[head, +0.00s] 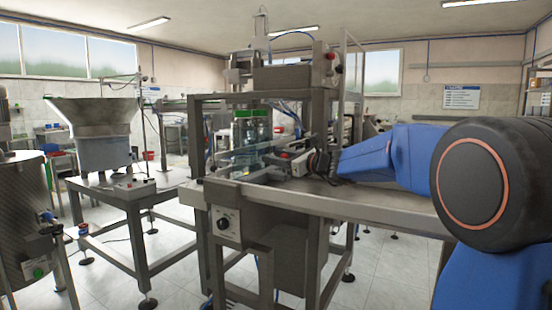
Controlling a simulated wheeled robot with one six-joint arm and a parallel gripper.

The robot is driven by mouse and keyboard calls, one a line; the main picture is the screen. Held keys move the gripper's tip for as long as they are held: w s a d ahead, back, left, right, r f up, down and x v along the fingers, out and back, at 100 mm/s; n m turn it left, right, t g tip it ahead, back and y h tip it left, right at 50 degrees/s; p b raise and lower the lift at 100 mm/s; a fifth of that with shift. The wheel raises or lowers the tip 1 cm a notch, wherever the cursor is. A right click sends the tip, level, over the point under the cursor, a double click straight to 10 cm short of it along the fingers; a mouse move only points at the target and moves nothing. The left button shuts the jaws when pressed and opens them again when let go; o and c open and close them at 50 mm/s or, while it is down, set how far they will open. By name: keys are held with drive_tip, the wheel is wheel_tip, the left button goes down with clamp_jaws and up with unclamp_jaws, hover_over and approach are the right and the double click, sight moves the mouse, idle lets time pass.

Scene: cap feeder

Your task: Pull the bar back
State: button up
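The capping machine (318,78) stands in the middle of the head view. Glass jars with green caps (252,114) stand upright inside its frame. A pale flat strip (236,157) runs across in front of the jars, slanting up to the right; I cannot tell for sure whether it is the bar. My blue arm reaches in from the right, and my gripper (303,161) is low beside the jars, to their right, close to the strip's right end. Its fingers are small and dark here, so I cannot tell whether they touch or hold anything.
A steel conveyor table (375,201) runs beneath my arm, with a control box with a dial (227,223) on its front. A hopper (95,122) stands on a separate table at left, and a steel drum (30,215) at far left. The machine's uprights stand close around my gripper.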

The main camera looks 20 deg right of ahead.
clamp_jaws()
drive_tip(key=w+d+v, duration=0.1)
drive_tip(key=d+v, duration=0.1)
drive_tip(key=v, duration=1)
drive_tip(key=w+d+v, duration=0.1)
drive_tip(key=d+v, duration=0.1)
drive_tip(key=v, duration=1)
drive_tip(key=w+d+v, duration=0.2)
drive_tip(key=v, duration=1.1)
drive_tip(key=shift+w, duration=0.1)
drive_tip(key=shift+d, duration=0.1)
drive_tip(key=shift+o, duration=0.9)
unclamp_jaws()
drive_tip(key=shift+d, duration=0.1)
drive_tip(key=v, duration=1.7)
drive_tip(key=shift+s, duration=0.3)
drive_tip(key=shift+s, duration=0.1)
